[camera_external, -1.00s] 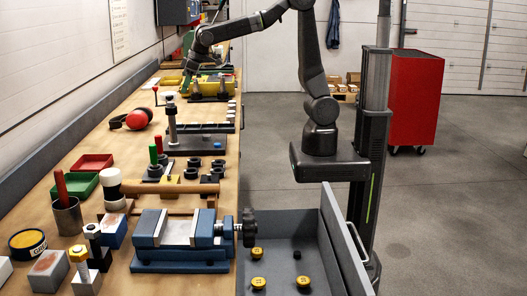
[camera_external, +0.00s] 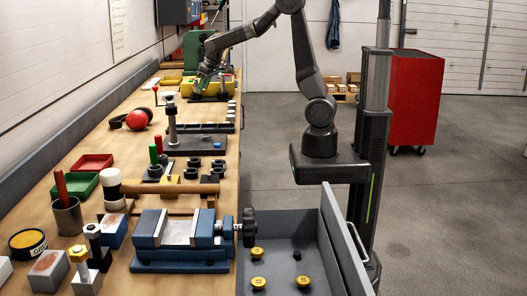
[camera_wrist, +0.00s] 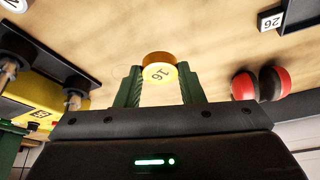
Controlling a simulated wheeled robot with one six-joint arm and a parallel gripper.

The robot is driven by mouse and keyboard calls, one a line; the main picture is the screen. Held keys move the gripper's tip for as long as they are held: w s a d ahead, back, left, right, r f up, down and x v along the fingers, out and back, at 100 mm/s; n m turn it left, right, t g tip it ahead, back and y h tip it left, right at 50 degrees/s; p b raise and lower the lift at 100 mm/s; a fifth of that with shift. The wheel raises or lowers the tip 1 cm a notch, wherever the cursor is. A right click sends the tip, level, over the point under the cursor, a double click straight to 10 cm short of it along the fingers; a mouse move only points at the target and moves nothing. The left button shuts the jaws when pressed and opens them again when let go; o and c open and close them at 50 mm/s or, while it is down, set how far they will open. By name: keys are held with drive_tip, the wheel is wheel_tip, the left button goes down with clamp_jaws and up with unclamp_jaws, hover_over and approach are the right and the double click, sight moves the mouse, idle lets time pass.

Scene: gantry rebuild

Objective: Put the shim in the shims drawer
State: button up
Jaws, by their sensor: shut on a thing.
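My gripper (camera_wrist: 159,76) has its green fingers shut on a yellow round piece marked 16, the shim (camera_wrist: 158,72), at the fingertips in the wrist view. In the external view my gripper (camera_external: 202,84) is at the far part of the bench, and the shim is too small to make out there. An open grey drawer (camera_external: 338,240) stands out from the bench at the front right, far from my gripper. No label on the drawer is readable.
A blue vise (camera_external: 180,252) sits at the bench edge beside the drawer. A post stand (camera_external: 172,125), trays and small blocks crowd the bench between my gripper and the drawer. A red-and-black item (camera_wrist: 260,84) lies near my gripper. Open floor lies right of the bench.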

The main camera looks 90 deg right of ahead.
sight(203, 115)
drive_tip(key=f, duration=1)
drive_tip(key=shift+s+d, duration=0.1)
drive_tip(key=shift+d, duration=0.1)
drive_tip(key=shift+f, duration=0.2)
drive_tip(key=o, duration=1.1)
drive_tip(key=shift+o, duration=0.2)
drive_tip(key=shift+r, duration=0.4)
drive_tip(key=v, duration=1.1)
drive_tip(key=shift+o, duration=0.4)
drive_tip(key=shift+s+r, duration=0.2)
drive_tip(key=shift+r, duration=0.1)
